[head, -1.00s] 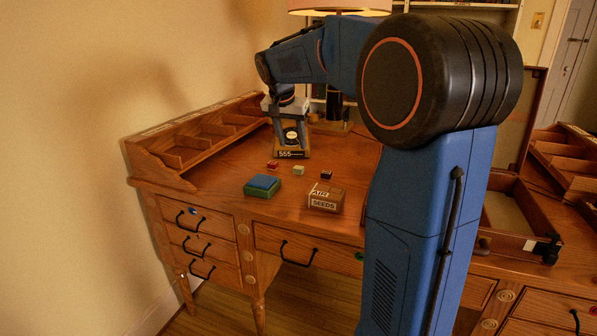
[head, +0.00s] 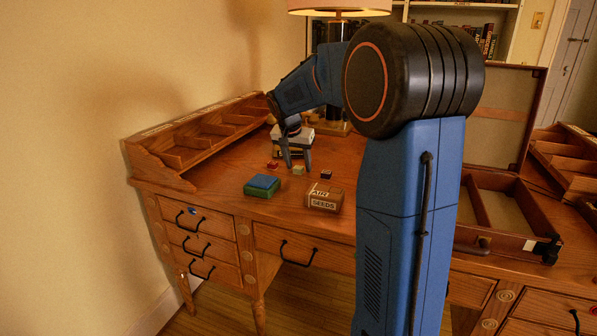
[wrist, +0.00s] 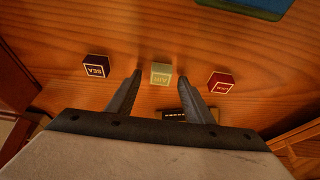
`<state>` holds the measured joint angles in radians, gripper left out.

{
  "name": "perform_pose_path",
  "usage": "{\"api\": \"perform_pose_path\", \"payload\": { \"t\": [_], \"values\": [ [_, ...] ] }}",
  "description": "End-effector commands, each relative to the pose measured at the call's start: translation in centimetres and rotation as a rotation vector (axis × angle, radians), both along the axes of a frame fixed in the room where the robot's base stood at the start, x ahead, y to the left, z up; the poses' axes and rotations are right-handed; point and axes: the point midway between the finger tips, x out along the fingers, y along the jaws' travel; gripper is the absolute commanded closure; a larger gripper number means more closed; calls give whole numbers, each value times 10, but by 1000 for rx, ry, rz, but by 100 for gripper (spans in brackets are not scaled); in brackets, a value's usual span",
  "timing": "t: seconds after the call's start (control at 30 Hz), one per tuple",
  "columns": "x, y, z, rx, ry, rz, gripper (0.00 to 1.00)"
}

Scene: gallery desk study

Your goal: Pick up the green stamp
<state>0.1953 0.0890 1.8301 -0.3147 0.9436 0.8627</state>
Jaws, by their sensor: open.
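The green stamp (head: 298,170) is a small pale-green block on the desk top. In the wrist view the green stamp (wrist: 161,74) lies between and just beyond my fingertips, with lettering on its face. My gripper (wrist: 159,74) is open and empty, its two fingers either side of the stamp's line. In the head view my gripper (head: 298,168) points down at the desk beside the stamp. I cannot tell how high the fingertips are above the wood.
A red stamp (wrist: 220,84) and a dark stamp (wrist: 96,67) flank the green one. A green box with a blue top (head: 262,186) and a seeds box (head: 324,197) stand nearer the front. A compartment rack (head: 205,140) lines the left edge.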

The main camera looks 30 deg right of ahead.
Motion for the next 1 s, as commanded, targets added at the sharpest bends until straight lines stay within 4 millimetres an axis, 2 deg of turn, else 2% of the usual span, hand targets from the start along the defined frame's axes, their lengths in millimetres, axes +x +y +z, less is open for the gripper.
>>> {"api": "perform_pose_path", "payload": {
  "t": [0.2, 0.27, 0.4, 0.77, 0.87, 1.0],
  "values": [
    [1, 0, -2, 0, -1, 0, 53],
    [1, 0, -2, 0, -1, 0, 65],
    [1, 0, -1, 1, -1, 0, 96],
    [0, 0, 0, 0, -1, 0, 97],
    [1, 0, 7, 0, -2, -1, 97],
    [1, 0, 29, 1, -4, -1, 97]
  ]
}}
